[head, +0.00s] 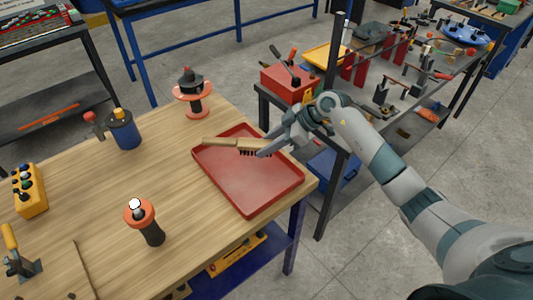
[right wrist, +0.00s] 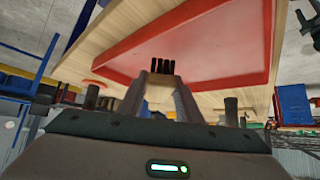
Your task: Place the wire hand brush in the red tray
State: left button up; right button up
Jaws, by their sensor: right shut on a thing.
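The wire hand brush (head: 225,143) has a pale wooden handle and dark bristles. My right gripper (head: 265,149) is shut on its bristle end and holds it over the far part of the red tray (head: 249,183), with the handle pointing left. In the right wrist view the dark bristles (right wrist: 162,68) show between the fingertips (right wrist: 162,82), with the red tray (right wrist: 225,47) beyond them. I cannot tell whether the brush touches the tray. The tray lies flat on the wooden table near its right edge, and no other thing shows in it. My left gripper is not in view.
On the wooden table (head: 100,195) stand an orange-topped tool (head: 148,222), another orange and black tool (head: 192,93), a blue canister (head: 124,130) and a yellow button box (head: 29,190). A cluttered dark bench with a red box (head: 288,83) stands behind the tray.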

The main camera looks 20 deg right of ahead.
notch_tip(320, 180, down, 3)
jog(key=shift+f+p, duration=0.15)
jog(key=shift+p, duration=0.45)
jog(key=shift+f, duration=0.35)
jog(key=o, duration=1.1)
jog(key=shift+b+v, duration=1.3)
jog(key=shift+v, duration=4.75)
